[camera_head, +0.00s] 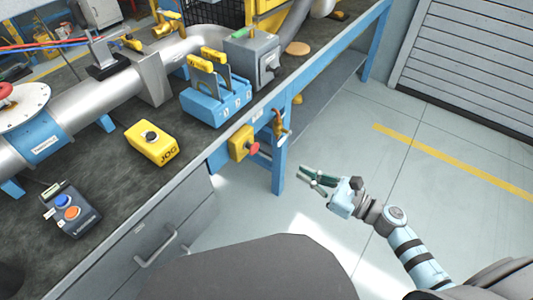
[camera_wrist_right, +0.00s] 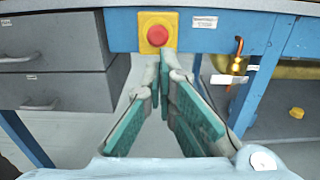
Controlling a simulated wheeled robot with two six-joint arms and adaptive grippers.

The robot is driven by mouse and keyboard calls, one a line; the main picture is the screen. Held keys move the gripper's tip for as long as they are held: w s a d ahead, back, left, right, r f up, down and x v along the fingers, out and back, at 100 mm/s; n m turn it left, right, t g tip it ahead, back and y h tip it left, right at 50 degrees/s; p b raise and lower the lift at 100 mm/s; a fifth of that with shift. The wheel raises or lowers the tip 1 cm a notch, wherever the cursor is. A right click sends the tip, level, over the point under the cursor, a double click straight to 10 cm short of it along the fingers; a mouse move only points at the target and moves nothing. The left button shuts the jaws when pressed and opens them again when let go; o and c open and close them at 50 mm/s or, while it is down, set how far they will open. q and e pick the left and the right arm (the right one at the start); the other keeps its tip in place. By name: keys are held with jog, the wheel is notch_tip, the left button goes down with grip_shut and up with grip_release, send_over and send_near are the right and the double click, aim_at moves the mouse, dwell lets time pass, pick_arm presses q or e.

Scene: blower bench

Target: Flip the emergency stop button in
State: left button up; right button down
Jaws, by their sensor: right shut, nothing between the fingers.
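The emergency stop is a yellow box (camera_head: 239,143) with a red button (camera_head: 254,148), fixed to the blue front of the bench. The right wrist view shows the same red button (camera_wrist_right: 157,36) face-on near the top centre, on its yellow box (camera_wrist_right: 145,20). My right gripper (camera_head: 305,174) is out in front of the bench, to the right of the button and apart from it. Its green-padded fingers are shut with nothing between them. In the right wrist view the fingertips (camera_wrist_right: 168,57) point toward the button and appear just below it. My left gripper is not in view.
A brass fitting (camera_head: 279,125) hangs on the bench front right of the button. Grey drawers (camera_head: 165,240) with handles lie to the left. A yellow JOG box (camera_head: 152,142) and a two-button box (camera_head: 70,211) stand on top. Open floor lies around my right arm.

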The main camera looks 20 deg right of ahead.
aim_at(257, 149)
jog(key=x, duration=1.2)
jog(key=shift+w+a, duration=0.2)
jog(key=shift+w, duration=0.15)
